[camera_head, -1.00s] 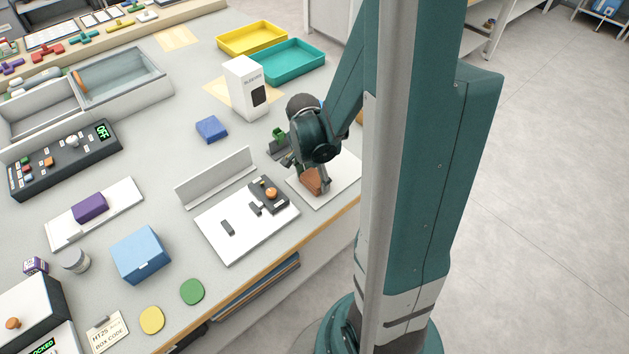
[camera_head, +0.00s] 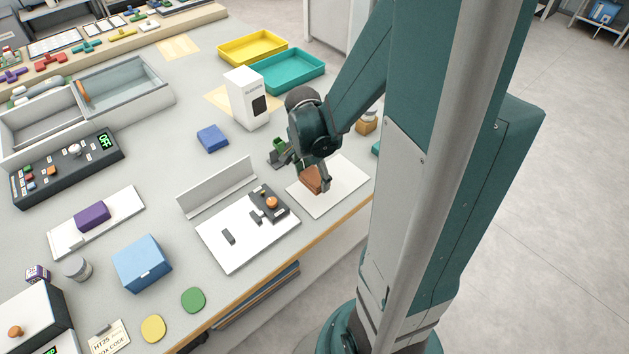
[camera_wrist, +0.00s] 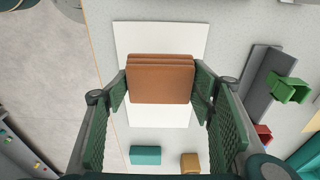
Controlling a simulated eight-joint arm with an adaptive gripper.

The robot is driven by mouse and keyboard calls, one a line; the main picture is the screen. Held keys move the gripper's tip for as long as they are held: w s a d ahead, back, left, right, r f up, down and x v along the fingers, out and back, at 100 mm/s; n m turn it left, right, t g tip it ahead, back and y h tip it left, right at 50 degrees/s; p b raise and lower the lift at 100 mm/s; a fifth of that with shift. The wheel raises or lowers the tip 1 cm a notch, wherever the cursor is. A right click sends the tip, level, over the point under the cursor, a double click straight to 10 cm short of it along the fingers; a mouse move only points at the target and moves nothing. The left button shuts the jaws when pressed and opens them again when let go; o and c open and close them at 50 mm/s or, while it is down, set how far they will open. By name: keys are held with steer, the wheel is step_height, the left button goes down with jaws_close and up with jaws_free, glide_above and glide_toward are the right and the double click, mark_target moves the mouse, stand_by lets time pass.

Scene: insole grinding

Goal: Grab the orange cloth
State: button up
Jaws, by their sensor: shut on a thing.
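The orange-brown cloth (camera_wrist: 160,80) looks like a thick block with layered edges in the wrist view. It lies over a white sheet (camera_wrist: 160,36). My gripper (camera_wrist: 160,88) is shut on it, with one green finger against each side. In the head view the cloth (camera_head: 311,180) sits between my fingers (camera_head: 313,180) over the white sheet on the right part of the table. My wrist hides part of it. I cannot tell whether it is clear of the sheet.
A white board with a dark switch block (camera_head: 270,202) lies to the left. A white dispenser box (camera_head: 246,98), a blue cloth (camera_head: 212,138) and teal (camera_head: 288,70) and yellow (camera_head: 252,47) trays stand further back. A wooden-coloured block (camera_head: 366,125) stands behind my gripper. The table's front edge is close.

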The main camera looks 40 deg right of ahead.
mark_target(316, 175)
steer(key=shift+r+p, duration=0.45)
steer(key=shift+r, duration=1.85)
